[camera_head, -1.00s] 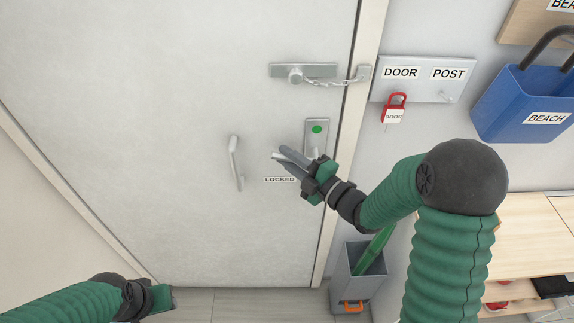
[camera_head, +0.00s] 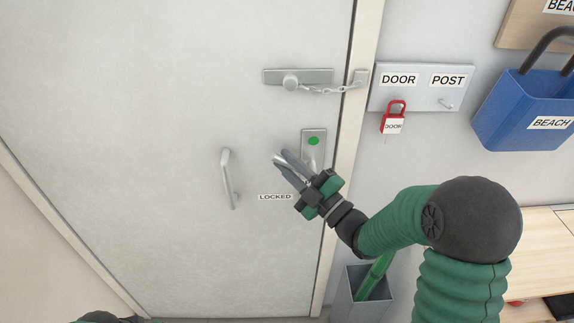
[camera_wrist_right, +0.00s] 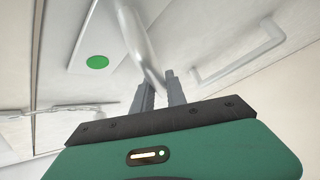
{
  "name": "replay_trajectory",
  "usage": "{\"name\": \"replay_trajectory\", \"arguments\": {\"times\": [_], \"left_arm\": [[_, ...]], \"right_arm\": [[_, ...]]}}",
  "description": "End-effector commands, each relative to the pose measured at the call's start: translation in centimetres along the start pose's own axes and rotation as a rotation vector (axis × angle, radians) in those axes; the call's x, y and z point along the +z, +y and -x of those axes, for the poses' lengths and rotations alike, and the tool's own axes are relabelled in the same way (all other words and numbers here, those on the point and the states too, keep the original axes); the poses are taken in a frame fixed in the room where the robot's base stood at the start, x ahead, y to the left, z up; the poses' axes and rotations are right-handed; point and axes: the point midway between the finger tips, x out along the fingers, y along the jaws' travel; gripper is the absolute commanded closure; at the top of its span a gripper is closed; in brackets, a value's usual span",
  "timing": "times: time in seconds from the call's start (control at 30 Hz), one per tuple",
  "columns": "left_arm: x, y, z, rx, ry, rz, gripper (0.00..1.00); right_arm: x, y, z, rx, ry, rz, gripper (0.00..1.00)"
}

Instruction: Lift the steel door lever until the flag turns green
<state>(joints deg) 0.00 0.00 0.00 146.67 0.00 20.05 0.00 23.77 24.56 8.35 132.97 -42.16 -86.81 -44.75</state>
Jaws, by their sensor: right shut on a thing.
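The steel lever (camera_wrist_right: 138,42) comes off a plate (camera_head: 322,137) near the right edge of the white door. A round flag (camera_head: 313,141) on this plate is green; it also shows green in the wrist view (camera_wrist_right: 97,62). My right gripper (camera_head: 285,162) is at the lever and hides much of it in the head view. In the wrist view its two fingers (camera_wrist_right: 160,95) are shut on the lever, one on each side. Only a sliver of my left arm's end (camera_head: 105,317) shows at the bottom left; its fingers are out of sight.
A fixed pull handle (camera_head: 229,178) is left of the lever. A door chain (camera_head: 325,88) hangs above it. A "LOCKED" label (camera_head: 275,197) is on the door. A bin (camera_head: 357,310) stands below.

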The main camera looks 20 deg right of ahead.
Motion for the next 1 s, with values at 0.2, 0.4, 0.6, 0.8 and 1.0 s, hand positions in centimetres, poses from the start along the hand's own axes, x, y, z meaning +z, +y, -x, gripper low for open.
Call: {"name": "replay_trajectory", "arguments": {"times": [0.2, 0.4, 0.6, 0.8, 1.0], "left_arm": [[0.0, 0.0, 0.0, 0.0, 0.0, 0.0, 0.64], [0.0, 0.0, 0.0, 0.0, 0.0, 0.0, 0.64], [0.0, 0.0, -0.2, 0.0, 0.0, 0.0, 0.64], [0.3, 0.0, -1.2, 0.0, 0.0, 0.0, 0.64], [0.4, 0.0, -1.8, 0.0, 0.0, 0.0, 0.64]], "right_arm": [[0.2, -0.2, 0.1, -0.004, -0.005, -0.003, 0.7], [0.1, -0.1, 0.1, -0.001, -0.003, 0.0, 0.61], [0.1, -0.1, 0.6, -0.001, -0.003, 0.002, 0.61], [0.4, -0.3, 4.8, -0.001, -0.007, 0.002, 0.61], [0.4, -0.1, 10.7, -0.001, -0.011, -0.001, 0.61]]}}
